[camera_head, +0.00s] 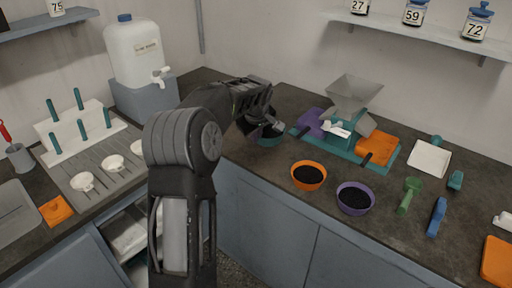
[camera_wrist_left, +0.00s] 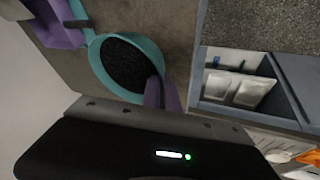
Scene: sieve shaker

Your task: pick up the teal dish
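The teal dish (camera_head: 270,139) stands on the dark counter left of the sieve shaker, partly hidden by my left gripper (camera_head: 254,124). In the left wrist view the teal dish (camera_wrist_left: 124,66) is round and holds dark grains. Two purple fingertips of my left gripper (camera_wrist_left: 163,94) show close together at its rim, one over the inside and one just outside. The gap between them is narrow; I cannot tell whether they press on the rim. My right gripper is not in view.
The shaker's teal base (camera_head: 377,162), with a purple part (camera_head: 311,122) and an orange part (camera_head: 376,148), is close right of the dish. An orange bowl (camera_head: 309,175) and a purple bowl (camera_head: 355,198) with dark grains stand in front. The counter's front edge is near.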

